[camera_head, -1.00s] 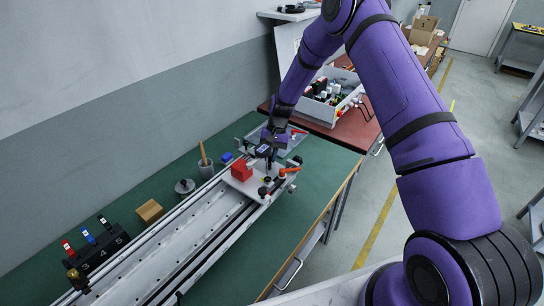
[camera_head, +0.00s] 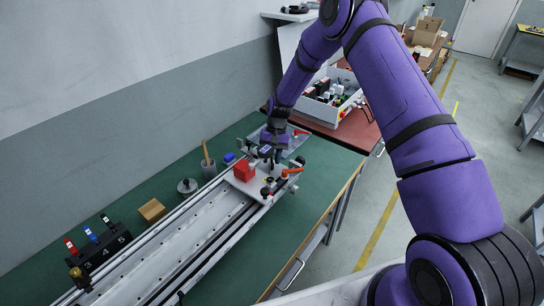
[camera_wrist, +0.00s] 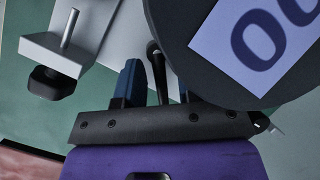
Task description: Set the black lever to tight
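In the wrist view a thin black lever (camera_wrist: 156,65) with a rounded end stands between the two fingers of my gripper (camera_wrist: 158,84). The fingers are apart, with a visible gap between the lever and the left finger; the right finger is partly hidden by a large dark disc. In the head view my gripper (camera_head: 268,154) is low over the far end of the gantry carriage (camera_head: 253,187), just behind a red block. The black lever cannot be made out clearly there, and no tight marking is readable.
The red block (camera_head: 244,171) sits on the carriage. Orange-red levers stand near the right edge (camera_head: 292,171) and behind the gripper (camera_head: 300,132). The gantry rail (camera_head: 190,236) runs to the front left.

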